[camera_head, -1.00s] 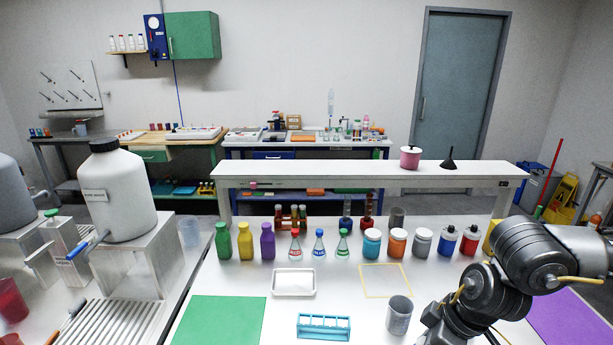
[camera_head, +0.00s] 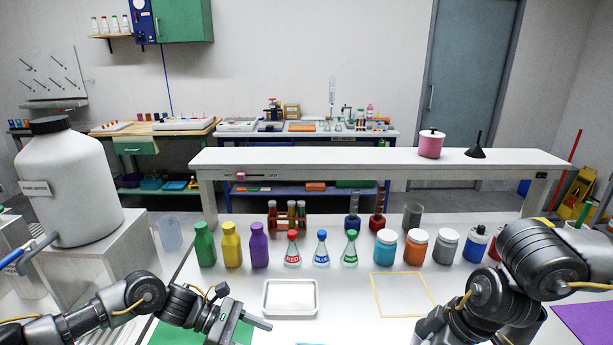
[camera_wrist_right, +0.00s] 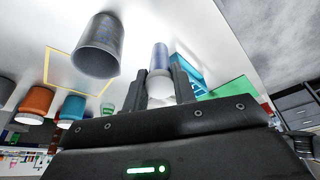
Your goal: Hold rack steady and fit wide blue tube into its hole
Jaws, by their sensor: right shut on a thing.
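In the right wrist view my right gripper (camera_wrist_right: 161,88) is shut on a blue-tinted tube (camera_wrist_right: 160,56) with a pale end. The light-blue rack (camera_wrist_right: 190,70) shows partly behind the tube and the finger, on the white bench. I cannot tell how the tube lines up with the rack's holes. In the head view the rack is almost wholly below the frame's bottom edge, and my right gripper is out of the frame. My left gripper (camera_head: 245,322) is low, over the green mat, left of the white tray, and apart from anything visible. Its jaw gap is unclear.
A grey beaker (camera_wrist_right: 98,45) stands beside the held tube in the right wrist view. A white tray (camera_head: 290,312), a yellow outlined square (camera_head: 404,294) and the green mat (camera_head: 170,335) lie on the bench. Bottles and flasks (camera_head: 322,248) line its back, below a raised shelf (camera_head: 330,156).

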